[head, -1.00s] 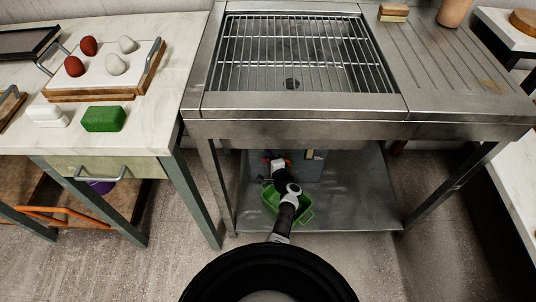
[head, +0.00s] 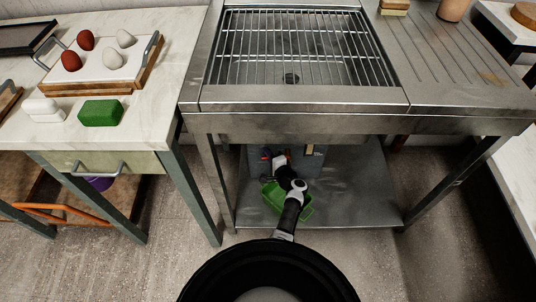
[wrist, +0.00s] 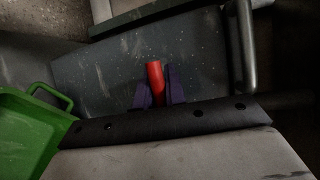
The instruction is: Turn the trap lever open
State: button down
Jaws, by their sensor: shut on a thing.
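The trap lever is a short red handle (wrist: 155,74) in the wrist view, standing out against a scuffed dark grey surface. My gripper (wrist: 158,94) has its two dark purple fingers shut on it, one on each side, with the rounded red end projecting beyond them. In the head view a grey box-like trap (head: 314,160) sits under the sink unit, and my arm reaches in to it. A small bit of red (head: 266,155) shows there beside my gripper. The fingertips are too small to make out in that view, and my wrist hides part of the trap.
A green bin (head: 304,212) stands on the steel lower shelf (head: 350,195) close beside my wrist; it also fills the left of the wrist view (wrist: 28,125). The sink's front edge (head: 310,122) overhangs my arm. Table legs stand at left.

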jog(key=c, duration=1.5)
grip_release()
jog(key=shift+o, duration=0.2)
